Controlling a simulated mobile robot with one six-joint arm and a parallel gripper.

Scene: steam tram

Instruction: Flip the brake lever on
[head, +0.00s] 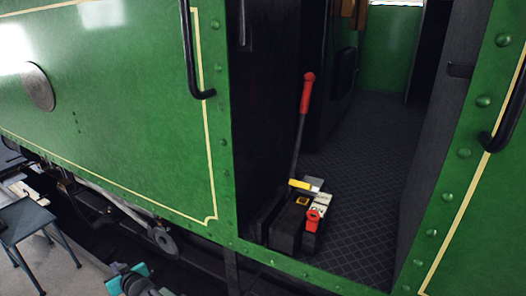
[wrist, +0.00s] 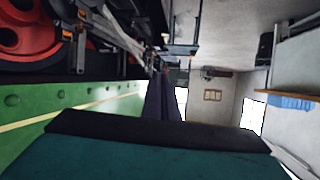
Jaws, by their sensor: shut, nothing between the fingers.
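The brake lever (head: 306,95) stands in the tram doorway in the head view, a dark rod with a red grip. It leans slightly to the right at the top. Its foot goes into a dark base block (head: 285,235) on the cab floor, with yellow, white and red marker pieces; their lettering is too small to read surely. My gripper (wrist: 160,75) shows in the wrist view, its dark fingers together and empty, pointing along the tram's outer side. The lever is not in the wrist view. In the head view only teal and dark parts of my arm show at the bottom left, apart from the lever.
The green riveted tram wall (head: 120,110) and black handrails (head: 193,60) frame the doorway. The patterned cab floor (head: 365,180) is clear right of the lever. A small grey table (head: 25,220) stands outside at left. Red wheels (wrist: 45,25) show in the wrist view.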

